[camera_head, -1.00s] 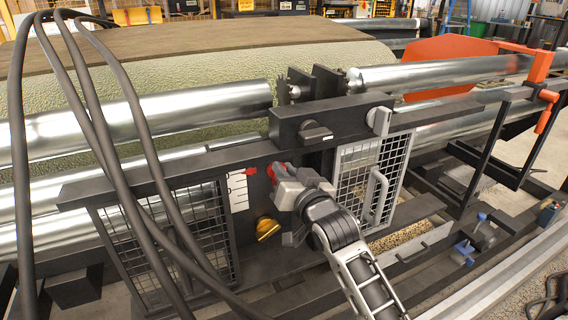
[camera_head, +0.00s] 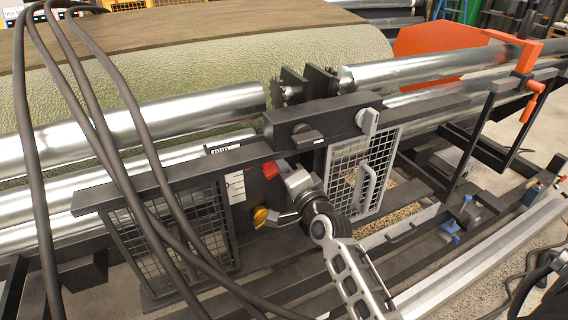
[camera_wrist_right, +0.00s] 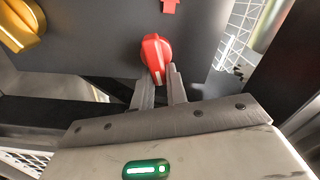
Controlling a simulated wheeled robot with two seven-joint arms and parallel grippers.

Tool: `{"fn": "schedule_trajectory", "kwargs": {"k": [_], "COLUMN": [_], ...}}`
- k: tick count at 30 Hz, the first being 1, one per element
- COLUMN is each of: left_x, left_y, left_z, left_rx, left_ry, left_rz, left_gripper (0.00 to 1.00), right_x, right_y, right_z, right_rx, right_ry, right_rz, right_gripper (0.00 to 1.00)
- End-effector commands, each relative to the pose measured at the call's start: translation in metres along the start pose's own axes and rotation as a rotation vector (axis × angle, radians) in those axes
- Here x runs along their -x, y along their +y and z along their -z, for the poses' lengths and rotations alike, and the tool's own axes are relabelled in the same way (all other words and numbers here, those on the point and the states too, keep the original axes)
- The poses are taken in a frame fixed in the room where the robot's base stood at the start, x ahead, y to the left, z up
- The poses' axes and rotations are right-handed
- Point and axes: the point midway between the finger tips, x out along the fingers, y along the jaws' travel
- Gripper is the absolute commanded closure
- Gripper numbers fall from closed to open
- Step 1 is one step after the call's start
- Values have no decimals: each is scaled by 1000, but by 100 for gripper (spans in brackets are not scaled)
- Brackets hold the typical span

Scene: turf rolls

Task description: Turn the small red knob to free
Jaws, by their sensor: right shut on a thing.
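The small red knob (camera_wrist_right: 155,58) is on a dark panel in the right wrist view, its pointed grip leaning slightly left at the top. My right gripper (camera_wrist_right: 160,88) is shut on it, with one grey finger on each side of its lower end. In the head view my right gripper (camera_head: 296,190) is at the dark panel between two mesh guards and hides much of the panel there. A red patch (camera_head: 270,170) shows just left of it; I cannot tell whether it is part of the knob. My left gripper is not in view.
A yellow knob (camera_head: 261,217) is on the panel left of my gripper, also in the wrist view (camera_wrist_right: 20,25). A mesh door with a grey handle (camera_head: 367,187) stands close on the right. Black hoses (camera_head: 140,125) hang at the left. Steel rollers (camera_head: 190,110) run behind.

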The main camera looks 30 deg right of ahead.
Motion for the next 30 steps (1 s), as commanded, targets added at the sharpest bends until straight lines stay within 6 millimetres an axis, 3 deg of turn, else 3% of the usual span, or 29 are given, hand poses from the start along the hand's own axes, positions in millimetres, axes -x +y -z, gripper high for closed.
{"fn": "schedule_trajectory", "kwargs": {"k": [12, 30], "left_x": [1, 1], "left_y": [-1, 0], "left_z": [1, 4], "left_rx": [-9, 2], "left_ry": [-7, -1], "left_rz": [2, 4], "left_gripper": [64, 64], "right_x": [0, 0], "right_y": [4, 6], "right_z": [0, 0], "right_rx": [-263, -336], "right_ry": [2, 1], "right_rz": [2, 2], "right_gripper": [100, 100]}}
